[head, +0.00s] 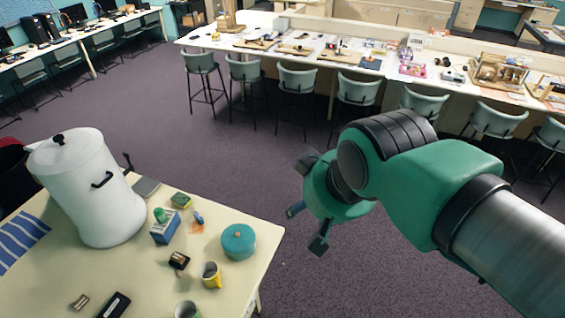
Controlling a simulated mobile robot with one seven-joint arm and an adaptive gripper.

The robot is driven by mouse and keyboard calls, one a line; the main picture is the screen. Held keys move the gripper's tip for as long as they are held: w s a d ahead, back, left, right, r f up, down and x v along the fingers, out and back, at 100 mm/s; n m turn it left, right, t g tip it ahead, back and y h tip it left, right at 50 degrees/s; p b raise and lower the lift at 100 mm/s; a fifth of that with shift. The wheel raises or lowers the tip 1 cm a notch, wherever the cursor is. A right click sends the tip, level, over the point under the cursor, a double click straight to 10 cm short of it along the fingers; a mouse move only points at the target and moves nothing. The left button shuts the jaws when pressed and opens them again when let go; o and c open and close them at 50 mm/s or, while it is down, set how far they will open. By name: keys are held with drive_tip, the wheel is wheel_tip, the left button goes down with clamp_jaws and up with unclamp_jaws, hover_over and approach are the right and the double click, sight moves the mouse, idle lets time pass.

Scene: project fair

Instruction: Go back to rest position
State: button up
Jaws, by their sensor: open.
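My gripper (305,228) is open and empty in the head view. It hangs over the dark carpet, to the right of the near table's (225,290) right edge. Its fingers point down and to the left, and nothing touches them. My green and grey arm reaches in from the lower right corner of the view.
A long white table (330,75) with several stools crosses the back. Carpet (200,150) between is clear.

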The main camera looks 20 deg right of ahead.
wheel_tip(320, 180, down, 18)
drive_tip(key=b, duration=1.7)
drive_tip(key=shift+b, duration=0.35)
